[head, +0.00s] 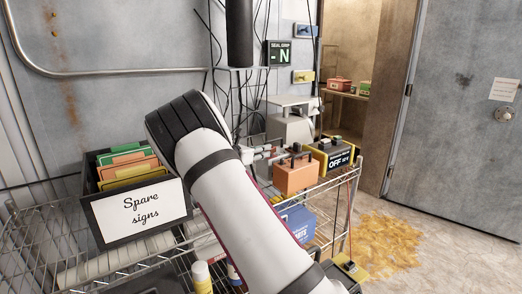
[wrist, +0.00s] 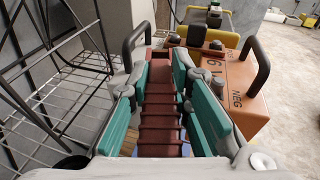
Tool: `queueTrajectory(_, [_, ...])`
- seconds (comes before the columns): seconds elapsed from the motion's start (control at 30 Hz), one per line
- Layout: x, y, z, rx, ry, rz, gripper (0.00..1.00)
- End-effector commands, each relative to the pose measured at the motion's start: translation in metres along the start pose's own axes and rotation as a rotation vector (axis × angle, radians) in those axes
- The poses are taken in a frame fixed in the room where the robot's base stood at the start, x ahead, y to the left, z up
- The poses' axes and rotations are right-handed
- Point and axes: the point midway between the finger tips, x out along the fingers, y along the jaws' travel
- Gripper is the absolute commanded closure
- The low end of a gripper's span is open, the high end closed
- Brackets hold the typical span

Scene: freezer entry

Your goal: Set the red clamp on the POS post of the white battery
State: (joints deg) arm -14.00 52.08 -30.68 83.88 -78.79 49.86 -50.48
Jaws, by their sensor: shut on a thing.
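My gripper (wrist: 159,75) has its teal pads closed on both sides of the red clamp (wrist: 160,118), whose ribbed handle runs away from the camera. The clamp's far end lies close to the orange battery (wrist: 238,85), which has a black handle and a NEG marking. Whether the clamp touches it I cannot tell. In the head view my gripper (head: 262,152) is just left of the orange battery (head: 296,177) on the wire cart. I cannot make out a white battery for certain; a pale block (head: 290,131) stands behind, and its identity is unclear. My arm hides part of the cart.
A yellow-and-black unit reading OFF (head: 337,158) stands right of the orange battery. A black bin of spare signs (head: 140,213) is on the cart's left. A blue box (head: 297,222) sits lower. A yellowish stain (head: 385,245) marks the otherwise open floor at right.

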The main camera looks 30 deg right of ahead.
Motion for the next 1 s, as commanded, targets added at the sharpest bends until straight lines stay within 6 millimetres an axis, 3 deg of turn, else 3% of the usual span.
queueTrajectory(0.87, [0.003,0.0,-0.016,0.001,-0.001,0.0,1.0])
queueTrajectory(0.9, [0.003,0.0,-0.017,0.001,-0.002,0.0,0.79])
queueTrajectory(1.0, [0.003,0.0,-0.016,0.001,-0.001,0.0,0.58])
